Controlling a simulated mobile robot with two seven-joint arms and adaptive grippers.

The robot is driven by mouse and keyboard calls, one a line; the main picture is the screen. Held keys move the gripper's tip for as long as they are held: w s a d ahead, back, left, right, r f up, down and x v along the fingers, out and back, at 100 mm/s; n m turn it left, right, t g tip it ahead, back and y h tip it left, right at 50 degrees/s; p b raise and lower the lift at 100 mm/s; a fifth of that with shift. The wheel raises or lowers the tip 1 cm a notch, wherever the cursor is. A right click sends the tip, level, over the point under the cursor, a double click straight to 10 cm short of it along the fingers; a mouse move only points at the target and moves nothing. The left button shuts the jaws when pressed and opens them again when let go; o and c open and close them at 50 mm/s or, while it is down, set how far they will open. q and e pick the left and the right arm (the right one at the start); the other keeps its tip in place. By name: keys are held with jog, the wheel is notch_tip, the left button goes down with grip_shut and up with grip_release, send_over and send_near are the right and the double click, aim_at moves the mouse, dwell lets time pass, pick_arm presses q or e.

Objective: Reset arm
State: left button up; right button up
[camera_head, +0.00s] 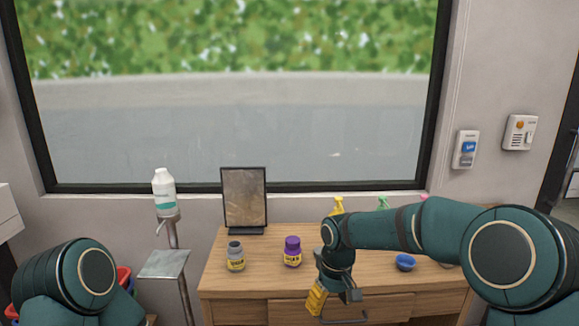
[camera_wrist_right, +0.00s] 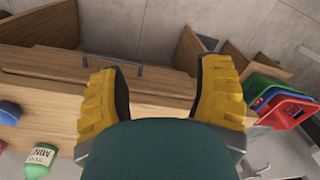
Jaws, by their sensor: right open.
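My right arm reaches in from the right in the head view and bends down at the wrist. Its gripper (camera_head: 316,301) points downward in front of the wooden counter's drawers. In the right wrist view the two yellow fingers stand wide apart with nothing between them, so the right gripper (camera_wrist_right: 160,88) is open and empty. My left arm (camera_head: 75,281) shows only as a folded link at the lower left of the head view. The left gripper is out of the picture.
The wooden counter (camera_head: 218,278) holds a grey-capped bottle (camera_head: 236,257), a purple bottle (camera_head: 292,252), a blue bowl (camera_head: 405,262) and a dark-framed panel (camera_head: 244,198). Spray bottles stand partly behind my right arm. A white bottle (camera_head: 164,190) stands on a dispenser stand. Baskets (camera_wrist_right: 278,104) show too.

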notch_tip(320, 180, down, 8)
jog(key=s+y, duration=0.1)
jog(key=s+f+m+t+y, duration=0.2)
jog(key=s+f+m, duration=0.5)
jog(key=s+f, duration=0.9)
jog(key=s, duration=0.4)
jog(key=shift+d, duration=0.35)
